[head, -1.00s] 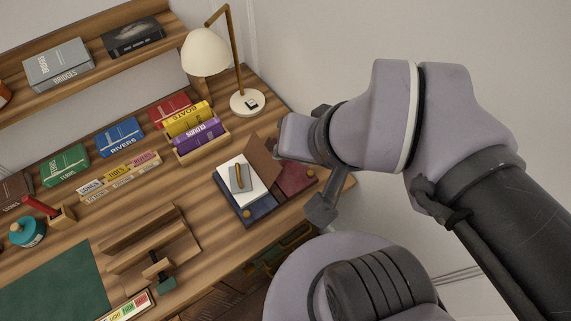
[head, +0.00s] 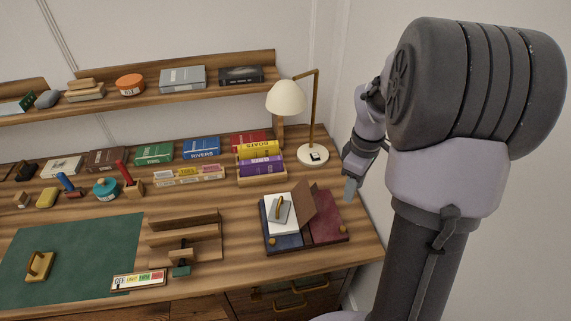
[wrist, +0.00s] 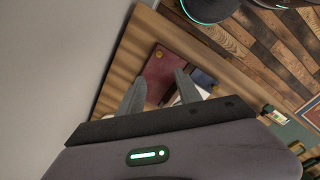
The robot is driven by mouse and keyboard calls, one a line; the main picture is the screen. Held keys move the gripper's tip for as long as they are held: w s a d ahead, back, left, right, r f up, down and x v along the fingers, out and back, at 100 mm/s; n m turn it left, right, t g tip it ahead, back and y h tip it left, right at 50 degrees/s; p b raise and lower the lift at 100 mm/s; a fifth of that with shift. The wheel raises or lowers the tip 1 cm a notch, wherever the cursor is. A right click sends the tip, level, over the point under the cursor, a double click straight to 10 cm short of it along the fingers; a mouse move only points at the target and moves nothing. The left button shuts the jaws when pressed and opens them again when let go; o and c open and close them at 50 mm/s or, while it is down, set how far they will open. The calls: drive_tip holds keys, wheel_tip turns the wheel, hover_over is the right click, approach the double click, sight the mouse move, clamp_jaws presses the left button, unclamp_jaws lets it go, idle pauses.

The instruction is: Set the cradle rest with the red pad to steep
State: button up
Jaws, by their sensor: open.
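The book cradle (head: 256,213) stands at the right end of the desk. Its rest with the red pad (head: 328,229) is on the right and looks flat or nearly so; the exact slope cannot be told. The blue-padded rest (head: 286,243) is on the left. A brass knob (head: 343,232) is at the red side's front corner. My gripper (head: 350,189) is open and empty above the right edge; the red pad (wrist: 163,68) shows between its fingers in the wrist view (wrist: 159,82).
A lamp (head: 312,154) and a holder with yellow and purple books (head: 262,167) stand behind the cradle. A wooden stepped stand (head: 185,246) is to the left, beside a green mat (head: 80,255). The wall is close at right. Desk in front of the cradle is clear.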

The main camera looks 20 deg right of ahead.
sight(343, 228)
wheel_tip(343, 228, down, 18)
drive_tip(key=b, duration=0.8)
drive_tip(key=shift+w, duration=0.1)
clamp_jaws()
idle(0.7)
